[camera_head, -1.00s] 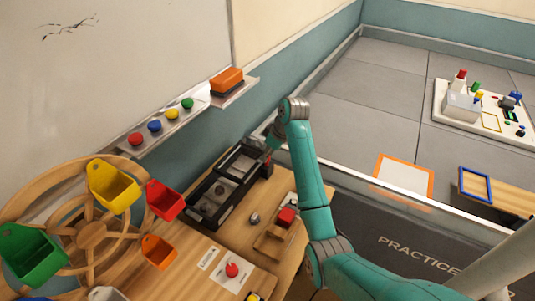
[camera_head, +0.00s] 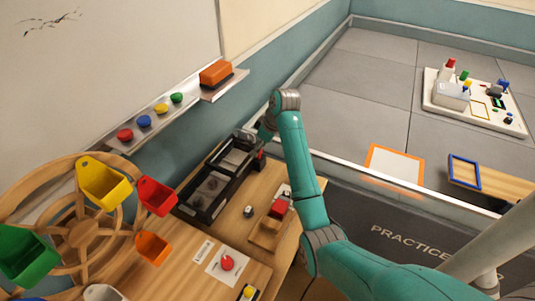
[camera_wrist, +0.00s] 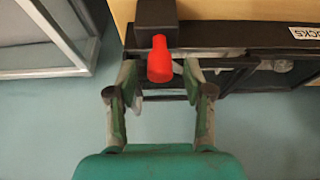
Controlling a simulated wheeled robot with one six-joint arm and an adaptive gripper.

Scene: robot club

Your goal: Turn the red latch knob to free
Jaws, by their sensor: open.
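The red latch knob (camera_wrist: 160,60) sticks out from a dark block (camera_wrist: 155,22) at the edge of a black-framed case (camera_wrist: 225,52) in the wrist view. My gripper (camera_wrist: 160,76) is open, with one finger on each side of the knob. The knob's tip lies between the fingertips, and I cannot tell whether either finger touches it. In the head view the black case (camera_head: 188,208) stands on the wooden table against the wall. My gripper (camera_head: 263,136) is at its far end, where only a small red bit of the knob (camera_head: 260,153) shows.
A wooden wheel with coloured bins (camera_head: 85,232) stands at left. A red button plate (camera_head: 223,266) and a wooden stand with a red block (camera_head: 279,208) are on the table. The wall ledge (camera_head: 160,122) holds coloured magnets. A low barrier (camera_head: 345,173) runs beside my arm.

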